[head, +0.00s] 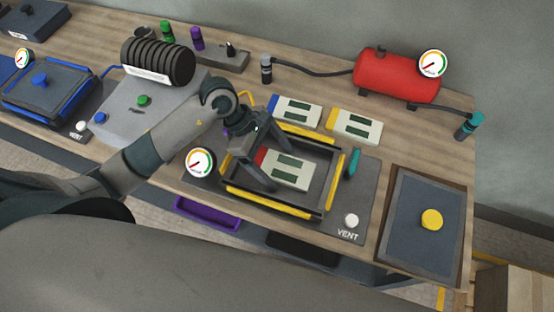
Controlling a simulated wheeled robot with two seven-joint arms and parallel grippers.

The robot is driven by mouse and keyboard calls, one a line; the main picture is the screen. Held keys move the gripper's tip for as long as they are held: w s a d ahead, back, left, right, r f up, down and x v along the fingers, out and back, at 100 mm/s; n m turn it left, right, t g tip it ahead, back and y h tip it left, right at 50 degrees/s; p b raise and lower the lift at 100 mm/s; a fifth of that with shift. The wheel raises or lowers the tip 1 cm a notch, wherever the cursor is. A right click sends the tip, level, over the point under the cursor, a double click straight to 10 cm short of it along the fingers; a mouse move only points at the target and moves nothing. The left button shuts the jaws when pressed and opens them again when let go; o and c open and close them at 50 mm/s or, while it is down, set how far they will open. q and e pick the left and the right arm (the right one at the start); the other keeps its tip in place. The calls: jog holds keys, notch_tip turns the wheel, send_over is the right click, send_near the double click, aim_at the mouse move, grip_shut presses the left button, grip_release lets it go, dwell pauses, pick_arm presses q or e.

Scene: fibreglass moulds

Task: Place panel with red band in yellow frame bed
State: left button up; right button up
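The panel with the red band (285,170) is a cream plate with green rectangles and a red strip at its left end. It lies inside the yellow frame bed (268,200), a dark tray edged with yellow bars, and looks flat there. My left gripper (288,169) reaches down over the bed. Its two fingers are spread, one beyond the panel's far edge and one before its near edge, seemingly clear of it. Exact contact with the panel is hard to see. My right gripper is not in view.
Panels with a blue band (296,112) and a yellow band (356,126) lie behind the bed. A teal-handled lever (352,164), a gauge (200,162) and a white vent button (351,220) surround it. A red tank (398,76) stands behind; a blue-framed bed (40,96) is far left.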

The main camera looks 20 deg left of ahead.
pick_arm(q)
jog(key=shift+r, duration=0.15)
jog(key=b+v, duration=0.3)
jog(key=v, duration=0.9)
dwell(0.9)
